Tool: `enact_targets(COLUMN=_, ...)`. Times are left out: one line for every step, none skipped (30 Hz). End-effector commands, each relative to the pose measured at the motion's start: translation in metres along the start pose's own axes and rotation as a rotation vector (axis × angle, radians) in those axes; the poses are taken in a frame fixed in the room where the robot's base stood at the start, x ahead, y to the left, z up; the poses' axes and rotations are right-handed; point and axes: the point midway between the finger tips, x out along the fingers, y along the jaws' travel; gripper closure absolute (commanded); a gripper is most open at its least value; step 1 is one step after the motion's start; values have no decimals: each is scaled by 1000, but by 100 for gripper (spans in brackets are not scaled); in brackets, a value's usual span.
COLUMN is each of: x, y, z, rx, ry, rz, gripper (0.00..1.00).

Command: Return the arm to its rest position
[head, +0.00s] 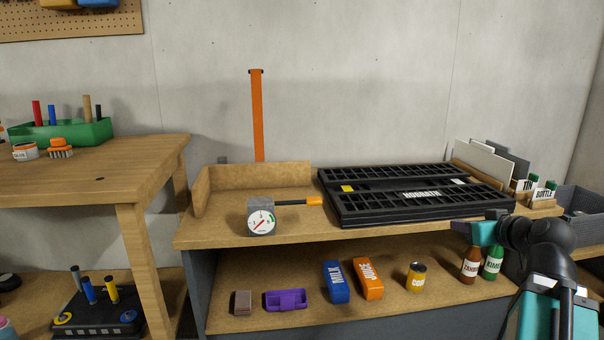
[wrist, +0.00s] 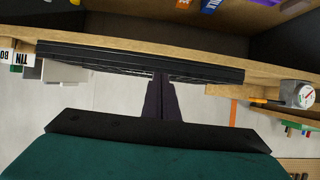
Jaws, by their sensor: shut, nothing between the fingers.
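My arm comes in at the lower right of the head view, with my gripper (head: 458,227) pointing left in front of the shelf unit's right part. In the wrist view my gripper (wrist: 161,78) shows its two dark fingers together, shut, with nothing between them. The fingers overlap the black HORNATH case (wrist: 120,59) in that view, which looks upside down. In the head view the black case (head: 400,211) lies flat on the shelf top, behind and left of my gripper. I cannot tell the exact gap between them.
The shelf top (head: 225,234) also holds a gauge (head: 261,217) with an orange-tipped handle. Below stand a blue milk carton (head: 336,282), an orange juice carton (head: 368,278), a can (head: 416,277) and two bottles (head: 471,264) close under my gripper. A wooden table (head: 120,165) stands left.

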Motion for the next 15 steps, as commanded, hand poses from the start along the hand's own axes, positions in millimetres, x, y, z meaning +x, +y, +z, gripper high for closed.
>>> enact_targets(x=0, y=-2, z=-3, rx=0, ry=-2, rz=-5, gripper=100)
enact_targets(x=1, y=-4, z=-4, rx=0, ry=-3, rz=-7, gripper=100)
enact_targets(x=2, y=-5, z=-4, rx=0, ry=-6, rz=-12, gripper=100)
enact_targets(x=4, y=-7, z=-4, rx=1, ry=-8, rz=-15, gripper=100)
enact_targets(x=5, y=-8, z=-5, rx=2, ry=-11, rz=-19, gripper=100)
enact_targets(x=7, y=-11, z=-4, rx=3, ry=-15, rz=-25, gripper=100)
enact_targets(x=9, y=-13, z=-4, rx=4, ry=-18, rz=-29, gripper=100)
enact_targets(x=11, y=-15, z=-4, rx=5, ry=-22, rz=-34, gripper=100)
enact_targets(x=13, y=-17, z=-4, rx=7, ry=-27, rz=-41, gripper=100)
enact_targets(x=15, y=-19, z=-3, rx=9, ry=-32, rz=-46, gripper=100)
enact_targets(x=17, y=-21, z=-2, rx=11, ry=-37, rz=-51, gripper=100)
enact_targets(x=21, y=-24, z=-1, rx=14, ry=-44, rz=-59, gripper=100)
enact_targets(x=23, y=-27, z=0, rx=16, ry=-49, rz=-66, gripper=100)
enact_targets(x=26, y=-30, z=1, rx=18, ry=-55, rz=-72, gripper=100)
enact_targets(x=30, y=-34, z=4, rx=21, ry=-64, rz=-82, gripper=100)
